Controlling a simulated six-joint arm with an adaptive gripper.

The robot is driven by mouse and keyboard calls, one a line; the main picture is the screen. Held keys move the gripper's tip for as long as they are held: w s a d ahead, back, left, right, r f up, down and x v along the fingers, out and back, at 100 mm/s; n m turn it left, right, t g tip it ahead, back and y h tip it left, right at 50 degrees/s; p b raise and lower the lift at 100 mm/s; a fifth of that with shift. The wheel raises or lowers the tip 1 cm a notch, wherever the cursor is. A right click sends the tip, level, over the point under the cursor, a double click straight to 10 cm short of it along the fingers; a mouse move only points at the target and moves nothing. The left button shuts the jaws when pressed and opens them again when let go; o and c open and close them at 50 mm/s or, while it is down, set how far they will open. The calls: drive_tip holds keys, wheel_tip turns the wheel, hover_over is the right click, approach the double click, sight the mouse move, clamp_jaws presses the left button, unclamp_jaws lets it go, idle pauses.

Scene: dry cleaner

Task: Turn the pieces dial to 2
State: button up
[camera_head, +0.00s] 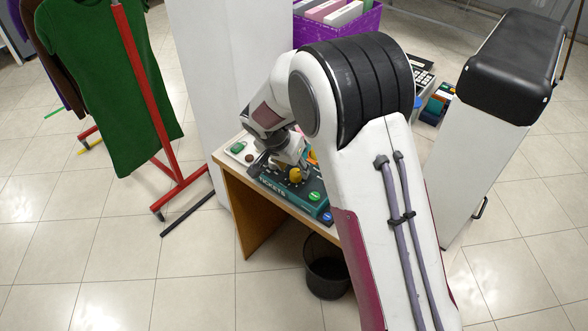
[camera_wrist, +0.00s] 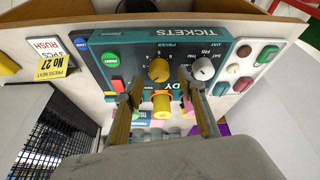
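The teal ticket machine (camera_wrist: 140,48) lies across the upper middle of the wrist view, its TICKETS lettering upside down. A yellow dial (camera_wrist: 159,70) sits on its panel by small "PIECES" lettering; its exact setting is too small to read. My gripper (camera_wrist: 158,92) is open and empty, its two fingers spread to the left and right of the dial's line, with no clear contact on it. In the head view the machine (camera_head: 272,187) stands on the counter with a yellow knob (camera_head: 295,174), and my gripper (camera_head: 272,160) is beside it, partly hidden by my arm.
A grey-white dial (camera_wrist: 203,69) sits close to the right finger. Green (camera_wrist: 110,60) and red (camera_wrist: 118,86) buttons are left of the dial. A button panel (camera_wrist: 250,68) lies to the right.

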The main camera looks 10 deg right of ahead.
drive_tip(key=v, duration=0.9)
drive_tip(key=shift+r, duration=0.3)
drive_tip(key=shift+s, duration=0.1)
drive_tip(key=s+d+r+n+y, duration=0.1)
drive_tip(key=s+d+r, duration=0.3)
drive_tip(key=s, duration=0.6)
drive_tip(key=s+d+r+n+t+y, duration=0.1)
drive_tip(key=s+d+r+n, duration=0.2)
drive_tip(key=s, duration=0.8)
drive_tip(key=s+d+r+n+t, duration=0.1)
drive_tip(key=s+d+r, duration=0.4)
drive_tip(key=s, duration=0.6)
drive_tip(key=shift+d+r+n+y, duration=0.3)
drive_tip(key=shift+r+n+y, duration=0.1)
drive_tip(key=shift+r+n, duration=0.35)
